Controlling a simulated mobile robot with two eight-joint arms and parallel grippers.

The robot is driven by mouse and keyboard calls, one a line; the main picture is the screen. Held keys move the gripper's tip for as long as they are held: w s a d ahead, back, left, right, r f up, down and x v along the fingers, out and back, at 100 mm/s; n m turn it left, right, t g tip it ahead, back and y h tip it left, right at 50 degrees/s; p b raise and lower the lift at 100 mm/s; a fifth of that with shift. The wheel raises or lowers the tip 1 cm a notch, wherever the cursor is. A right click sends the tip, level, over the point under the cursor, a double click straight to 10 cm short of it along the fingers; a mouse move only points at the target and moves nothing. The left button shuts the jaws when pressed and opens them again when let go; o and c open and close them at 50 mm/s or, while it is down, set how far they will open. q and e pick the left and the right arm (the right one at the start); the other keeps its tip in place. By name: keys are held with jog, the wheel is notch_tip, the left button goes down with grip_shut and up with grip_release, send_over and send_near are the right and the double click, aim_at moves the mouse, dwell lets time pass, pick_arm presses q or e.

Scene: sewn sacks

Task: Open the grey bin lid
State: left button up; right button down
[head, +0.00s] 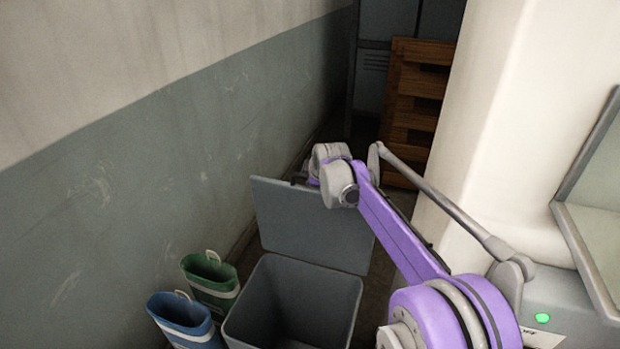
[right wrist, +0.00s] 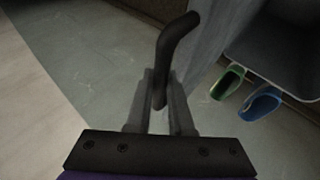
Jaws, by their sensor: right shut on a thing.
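The grey bin (head: 262,300) stands open at the bottom centre of the head view, its inside empty as far as I can see. Its grey lid (head: 310,222) stands raised, nearly upright, along the bin's far edge. In the right wrist view a dark bent handle (right wrist: 176,50) rises beside the grey lid panel (right wrist: 208,40). My right gripper (right wrist: 160,98) is shut on this handle. In the head view my purple right arm reaches over to the lid's top edge, and its fingers are mostly hidden there. My left gripper is not in view.
A green boot-like holder (head: 210,278) and a blue one (head: 182,318) stand left of the bin. The wall (head: 130,190) runs along the left. A white pillar (head: 520,120) stands at right, and a wooden slatted stack (head: 415,105) stands behind.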

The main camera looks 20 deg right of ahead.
jog(key=shift+f, duration=0.15)
jog(key=c, duration=0.8)
grip_release()
jog(key=shift+s, duration=0.1)
jog(key=v, duration=1.1)
jog(key=s+a+f+m+g, duration=0.1)
jog(key=s+f+m, duration=0.3)
jog(key=s, duration=0.7)
jog(key=s+a+f+m+g, duration=0.1)
jog(key=s+f+m, duration=0.3)
jog(key=s+f, duration=0.5)
jog(key=s+a+f+m, duration=0.3)
jog(key=s+f, duration=0.4)
jog(key=s, duration=0.6)
jog(key=shift+s+f+m+g, duration=0.15)
jog(key=shift+s+m+g, duration=0.2)
jog(key=shift+m, duration=0.35)
